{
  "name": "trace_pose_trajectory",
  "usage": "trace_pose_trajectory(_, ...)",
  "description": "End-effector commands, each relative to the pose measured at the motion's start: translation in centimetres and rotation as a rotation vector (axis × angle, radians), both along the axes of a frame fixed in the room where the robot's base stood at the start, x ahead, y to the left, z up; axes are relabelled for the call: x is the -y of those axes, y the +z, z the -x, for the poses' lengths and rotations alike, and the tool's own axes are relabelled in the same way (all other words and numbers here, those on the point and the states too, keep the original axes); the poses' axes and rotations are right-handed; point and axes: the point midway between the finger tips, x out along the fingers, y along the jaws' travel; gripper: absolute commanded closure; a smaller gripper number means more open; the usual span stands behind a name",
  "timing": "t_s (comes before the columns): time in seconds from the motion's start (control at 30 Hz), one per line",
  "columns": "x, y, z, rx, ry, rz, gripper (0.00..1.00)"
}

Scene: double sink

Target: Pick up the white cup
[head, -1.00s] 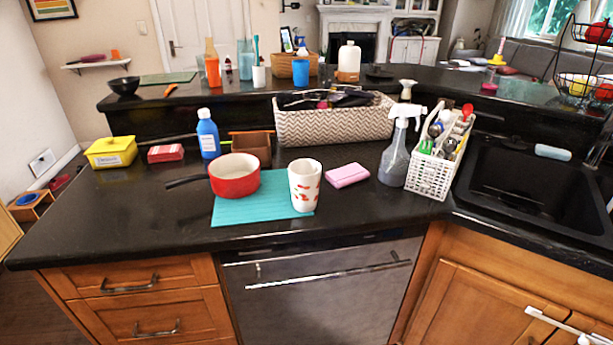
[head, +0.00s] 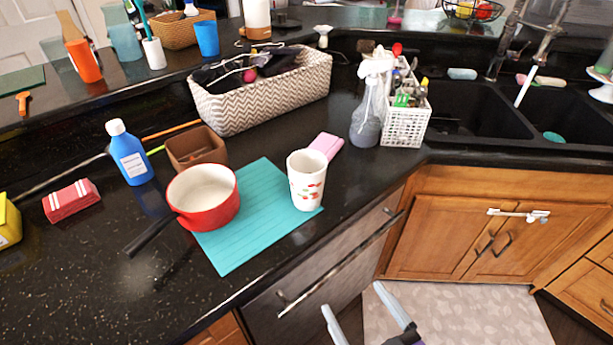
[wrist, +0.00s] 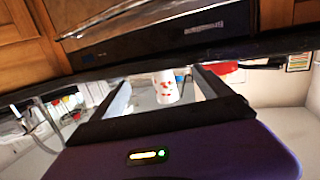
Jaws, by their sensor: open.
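The white cup (head: 306,181) with red marks stands upright on the right end of a teal mat (head: 232,248) on the black counter. It also shows in the wrist view (wrist: 165,87), where the picture is upside down and the cup appears between my fingers but farther off. My gripper (head: 355,300) is open and empty, low in front of the counter and the dishwasher, apart from the cup. In the wrist view both fingers of my gripper (wrist: 163,90) show, spread wide.
A red pot (head: 206,205) stands left of the cup, its dark handle pointing front-left. A pink sponge (head: 326,146) lies just behind the cup. A spray bottle (head: 368,112) and white caddy (head: 404,128) stand farther right, by the sink. The counter's front edge lies between gripper and cup.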

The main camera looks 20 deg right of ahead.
Motion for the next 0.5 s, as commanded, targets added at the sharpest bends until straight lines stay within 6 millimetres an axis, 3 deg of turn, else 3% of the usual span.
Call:
trace_pose_trajectory(0.03,0.0,1.2,-2.6,0.025,-0.003,0.0,0.11)
trace_pose_trajectory(0.2,0.1,3.6,-9.5,0.073,-0.019,0.001,0.11)
trace_pose_trajectory(0.4,0.2,6.5,-15.1,0.109,-0.038,0.0,0.11)
trace_pose_trajectory(0.5,0.3,7.4,-16.7,0.119,-0.045,-0.001,0.11)
